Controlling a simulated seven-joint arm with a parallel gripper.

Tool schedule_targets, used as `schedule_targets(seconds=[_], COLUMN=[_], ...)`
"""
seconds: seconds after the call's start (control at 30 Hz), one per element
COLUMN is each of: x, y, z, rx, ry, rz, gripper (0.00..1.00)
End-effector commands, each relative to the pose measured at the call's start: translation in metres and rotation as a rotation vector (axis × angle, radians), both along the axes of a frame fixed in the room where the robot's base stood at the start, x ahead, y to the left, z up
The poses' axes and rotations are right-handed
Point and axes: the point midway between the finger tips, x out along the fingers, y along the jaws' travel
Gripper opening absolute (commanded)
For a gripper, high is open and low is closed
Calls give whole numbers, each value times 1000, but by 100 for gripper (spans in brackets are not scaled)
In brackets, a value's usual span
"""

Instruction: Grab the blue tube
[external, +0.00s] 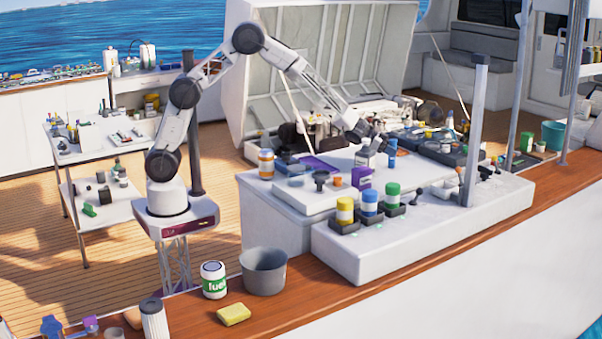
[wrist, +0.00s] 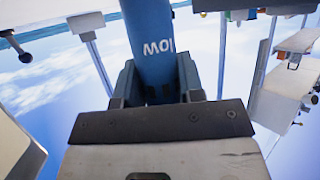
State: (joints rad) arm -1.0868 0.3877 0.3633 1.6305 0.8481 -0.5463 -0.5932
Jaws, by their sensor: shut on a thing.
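The blue tube (wrist: 152,45) fills the top middle of the wrist view, with white lettering on its side. My gripper (wrist: 158,85) is shut on it, one dark finger on each side. In the external view the tube (external: 392,153) is small and looks upright above the white engine hatch top, beside my gripper (external: 384,146). The tube's far end is cut off in the wrist view. I cannot tell whether the tube touches the surface below it.
An orange-and-white can (external: 266,163) and a purple bracket (external: 363,179) stand on the white top. Yellow, blue and green-capped jars (external: 370,202) line the front ledge. A grey post (external: 475,130) rises to the right. The raised hatch lid (external: 345,55) stands behind.

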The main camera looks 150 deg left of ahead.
Motion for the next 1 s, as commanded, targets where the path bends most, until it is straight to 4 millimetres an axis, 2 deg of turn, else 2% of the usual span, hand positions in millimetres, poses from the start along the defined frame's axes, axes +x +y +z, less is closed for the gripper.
schedule_targets(seconds=[0.27,0.43,1.0], x=[0,0,0], y=[0,0,0], z=[3,13,89], rx=[1,2,2], ry=[-1,-1,-1], rz=[0,0,0], gripper=[5,5,5])
